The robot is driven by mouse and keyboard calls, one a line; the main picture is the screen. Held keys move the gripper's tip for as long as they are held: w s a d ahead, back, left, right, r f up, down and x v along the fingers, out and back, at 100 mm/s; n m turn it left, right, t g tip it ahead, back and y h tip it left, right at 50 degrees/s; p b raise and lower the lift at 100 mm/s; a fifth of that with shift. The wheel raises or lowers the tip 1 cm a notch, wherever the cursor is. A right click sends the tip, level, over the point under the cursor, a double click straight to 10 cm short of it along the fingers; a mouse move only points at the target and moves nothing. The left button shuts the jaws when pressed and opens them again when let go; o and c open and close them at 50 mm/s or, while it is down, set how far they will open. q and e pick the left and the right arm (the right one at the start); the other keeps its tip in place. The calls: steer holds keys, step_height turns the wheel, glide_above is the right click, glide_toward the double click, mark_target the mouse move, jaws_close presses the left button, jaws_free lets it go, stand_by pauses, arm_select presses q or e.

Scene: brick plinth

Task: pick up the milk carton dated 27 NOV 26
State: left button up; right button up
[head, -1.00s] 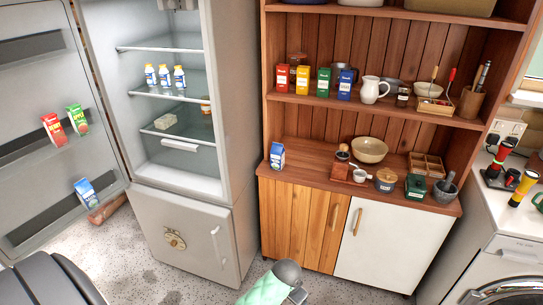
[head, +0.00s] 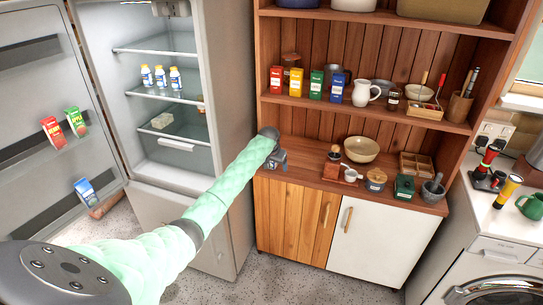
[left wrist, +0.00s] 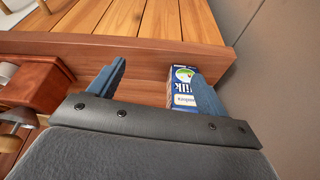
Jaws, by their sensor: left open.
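A blue-and-white milk carton (left wrist: 182,86) stands on the wooden counter. In the left wrist view it shows between my finger lines, close beside the right-hand finger, which covers part of it; I cannot tell whether they touch. My left gripper (left wrist: 158,75) is open, and in the head view the gripper (head: 277,160) is at the counter's left end, hiding most of this carton. Another blue-and-white carton (head: 86,191) leans in the lower shelf of the open fridge door. No date is legible on either carton. My right gripper is out of view.
A wooden box (left wrist: 35,82) is left of the gripper in the wrist view. The shelf above holds several coloured packets (head: 316,84). The fridge side is close on the left.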

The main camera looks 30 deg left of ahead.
arm_select(q)
steer(key=w+a+r+n, duration=0.1)
steer(key=w+a+r, duration=0.3)
steer(key=a+r, duration=0.2)
steer(key=p+x, duration=0.3)
steer(key=x, duration=0.3)
steer(key=shift+w+a, duration=0.1)
steer(key=shift+w+f+p, duration=0.25)
steer(key=shift+f+p, duration=0.15)
steer(key=shift+f, duration=0.3)
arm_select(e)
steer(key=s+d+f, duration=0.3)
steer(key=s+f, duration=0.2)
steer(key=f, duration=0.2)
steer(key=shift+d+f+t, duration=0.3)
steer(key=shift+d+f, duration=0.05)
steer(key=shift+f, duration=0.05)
arm_select(q)
steer(key=c, duration=1.3)
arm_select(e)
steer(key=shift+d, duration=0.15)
arm_select(q)
steer(key=shift+r+t, duration=0.1)
steer(key=shift+t, duration=0.2)
